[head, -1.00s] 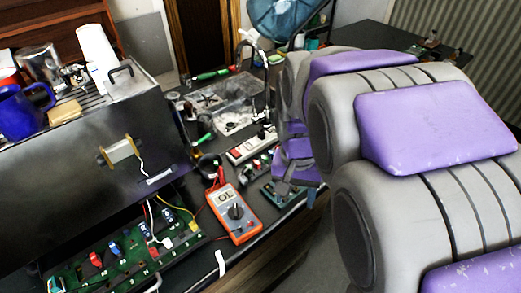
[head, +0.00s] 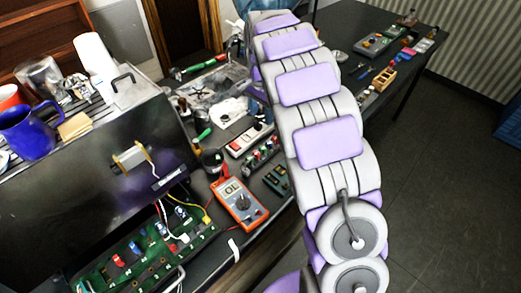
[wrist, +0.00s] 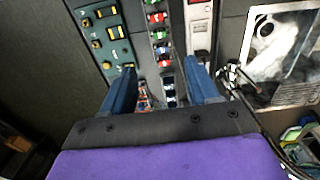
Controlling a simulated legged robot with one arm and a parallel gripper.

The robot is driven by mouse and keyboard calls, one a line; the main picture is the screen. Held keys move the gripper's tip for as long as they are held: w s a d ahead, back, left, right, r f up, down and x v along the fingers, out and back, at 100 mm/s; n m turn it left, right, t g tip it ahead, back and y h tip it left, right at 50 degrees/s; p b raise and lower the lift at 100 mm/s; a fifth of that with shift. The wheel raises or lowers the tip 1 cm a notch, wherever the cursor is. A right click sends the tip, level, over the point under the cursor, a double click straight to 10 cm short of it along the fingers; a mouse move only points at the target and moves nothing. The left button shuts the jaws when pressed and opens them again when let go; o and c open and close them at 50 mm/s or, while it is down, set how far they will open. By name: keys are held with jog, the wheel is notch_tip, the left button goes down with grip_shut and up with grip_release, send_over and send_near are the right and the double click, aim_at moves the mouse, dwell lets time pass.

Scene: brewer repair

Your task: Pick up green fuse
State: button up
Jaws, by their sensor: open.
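In the wrist view, a strip of small coloured fuses (wrist: 160,42) in red, green and blue lies ahead of my gripper (wrist: 162,78). A green fuse (wrist: 159,33) sits in that strip among red ones. The gripper's two blue fingers are apart with no fuse between them; their tips point toward the near end of the strip. The strip also shows in the head view (head: 262,154) on the dark bench, beside my arm. My gripper is hidden behind my arm in the head view.
An orange multimeter (head: 239,203) and a green board (head: 277,180) lie nearby. The black brewer (head: 90,180) with a blue mug (head: 28,130) stands left. A dark table (head: 375,30) holds parts at the back right.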

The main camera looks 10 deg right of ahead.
jog(key=d, duration=0.1)
jog(key=b, duration=0.2)
send_over(262, 148)
notch_tip(262, 148, down, 12)
jog(key=shift+a+f, duration=0.1)
jog(key=shift+d+f+b, duration=0.25)
jog(key=shift+f+b, duration=0.05)
jog(key=shift+f, duration=0.45)
notch_tip(262, 148, down, 3)
jog(key=shift+s+a+f+b, duration=0.1)
jog(key=shift+a+f+b, duration=0.1)
jog(key=shift+b, duration=0.45)
jog(key=shift+a+f, duration=0.15)
jog(key=shift+f, duration=0.05)
jog(key=shift+d, duration=0.25)
jog(key=c, duration=0.6)
jog(key=shift+a, duration=0.1)
jog(key=shift+c, duration=1.4)
